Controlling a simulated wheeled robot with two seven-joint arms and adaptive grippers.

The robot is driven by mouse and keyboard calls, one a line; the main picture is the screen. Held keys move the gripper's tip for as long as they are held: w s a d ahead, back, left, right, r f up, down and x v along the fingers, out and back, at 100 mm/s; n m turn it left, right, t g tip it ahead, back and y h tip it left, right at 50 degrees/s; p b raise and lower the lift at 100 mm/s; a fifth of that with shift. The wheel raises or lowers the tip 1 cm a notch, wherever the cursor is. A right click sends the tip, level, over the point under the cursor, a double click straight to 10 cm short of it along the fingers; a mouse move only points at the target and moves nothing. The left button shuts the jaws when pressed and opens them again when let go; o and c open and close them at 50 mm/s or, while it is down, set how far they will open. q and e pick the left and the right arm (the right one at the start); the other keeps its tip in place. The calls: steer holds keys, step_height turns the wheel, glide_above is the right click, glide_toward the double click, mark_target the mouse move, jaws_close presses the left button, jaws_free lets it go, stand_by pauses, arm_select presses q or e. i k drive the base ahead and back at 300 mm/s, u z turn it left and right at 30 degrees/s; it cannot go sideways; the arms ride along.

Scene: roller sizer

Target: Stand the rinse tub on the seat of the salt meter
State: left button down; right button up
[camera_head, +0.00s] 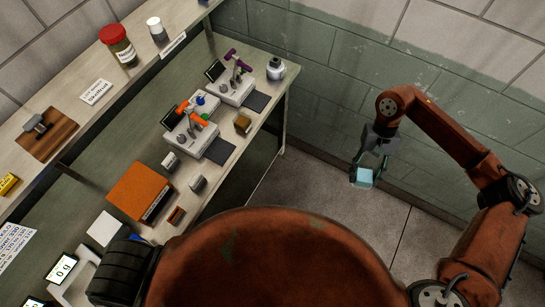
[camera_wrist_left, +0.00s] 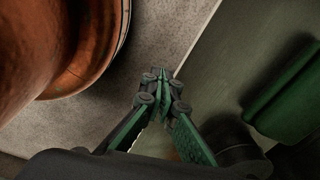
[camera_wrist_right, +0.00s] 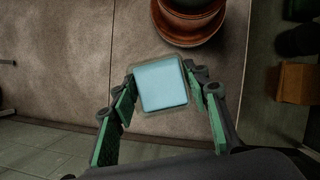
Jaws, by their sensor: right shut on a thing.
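A small light-blue, square-topped tub, which I take for the rinse tub (camera_head: 364,177), is in my right gripper (camera_head: 369,165), held in the air over the floor right of the bench. In the right wrist view the tub (camera_wrist_right: 161,84) sits between the two fingers of the right gripper (camera_wrist_right: 163,88). Two grey-white devices stand on the bench, one with orange parts (camera_head: 190,134) and one with a purple part (camera_head: 236,88). I cannot tell which is the salt meter. My left gripper (camera_wrist_left: 161,76) has its fingertips together and holds nothing visible; in the head view it is hidden.
The bench (camera_head: 262,127) also bears an orange-brown box (camera_head: 140,193), small blocks and a white round jar (camera_head: 275,69). A raised shelf behind holds a red-lidded jar (camera_head: 118,46) and a wooden board (camera_head: 46,135). A green block wall (camera_head: 345,70) stands behind my right arm.

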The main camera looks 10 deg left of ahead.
mark_target(223, 152)
steer(key=k, duration=0.6)
steer(key=u, duration=1.65)
steer(key=i, duration=0.5)
steer(key=z, duration=0.05)
